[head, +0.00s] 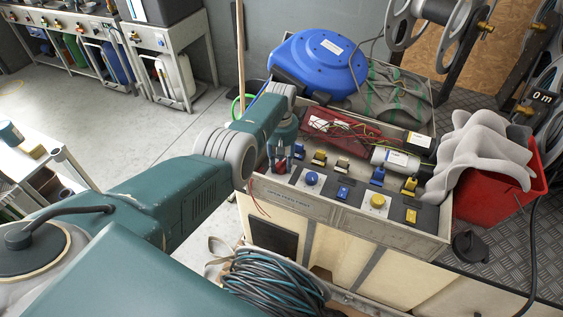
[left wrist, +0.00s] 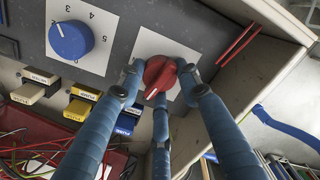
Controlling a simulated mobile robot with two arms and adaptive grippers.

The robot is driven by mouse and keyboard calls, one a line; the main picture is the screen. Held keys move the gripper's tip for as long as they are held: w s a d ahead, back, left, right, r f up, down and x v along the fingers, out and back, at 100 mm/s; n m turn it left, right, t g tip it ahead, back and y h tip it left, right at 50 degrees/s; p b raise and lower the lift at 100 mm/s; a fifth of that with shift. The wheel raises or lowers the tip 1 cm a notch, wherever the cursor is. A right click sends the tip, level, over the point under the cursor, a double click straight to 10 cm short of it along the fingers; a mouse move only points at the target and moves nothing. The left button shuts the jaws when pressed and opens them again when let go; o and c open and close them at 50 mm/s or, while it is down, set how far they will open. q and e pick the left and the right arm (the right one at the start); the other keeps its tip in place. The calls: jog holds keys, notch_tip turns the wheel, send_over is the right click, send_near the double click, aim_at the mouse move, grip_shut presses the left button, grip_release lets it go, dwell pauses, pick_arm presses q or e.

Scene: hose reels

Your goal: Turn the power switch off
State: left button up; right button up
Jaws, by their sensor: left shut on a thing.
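The power switch is a red rotary knob (left wrist: 159,74) on a white square plate, at the panel's end in the left wrist view. In the head view a bit of the red knob (head: 281,166) shows below my left gripper. My left gripper (left wrist: 160,80) is shut on the red knob, its blue-grey fingers around it. The knob's white pointer line slants toward the lower left in the wrist view. Part of the plate and its markings are hidden by the fingers. My right gripper is not in view.
A blue numbered dial (left wrist: 71,39) sits beside the red knob. Yellow and blue switches (head: 377,176) and a yellow knob (head: 378,200) share the panel. A blue hose reel (head: 318,65) and a red bin (head: 505,196) stand nearby. A coiled hose (head: 268,280) lies below the panel.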

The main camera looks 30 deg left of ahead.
aim_at(280, 162)
pick_arm(q)
jog(key=shift+o, duration=0.2)
jog(key=n, duration=0.3)
jog(key=shift+w+a+r+n, duration=0.1)
jog(key=shift+a+n, duration=0.15)
jog(key=shift+n, duration=0.15)
jog(key=shift+n, duration=0.3)
jog(key=o, duration=1)
jog(key=shift+s, duration=0.2)
jog(key=shift+o, duration=0.2)
jog(key=shift+d, duration=0.15)
jog(key=shift+w+r, duration=0.1)
jog(key=shift+r, duration=0.4)
notch_tip(280, 162, up, 11)
jog(key=shift+s+f, duration=0.1)
jog(key=shift+s, duration=0.1)
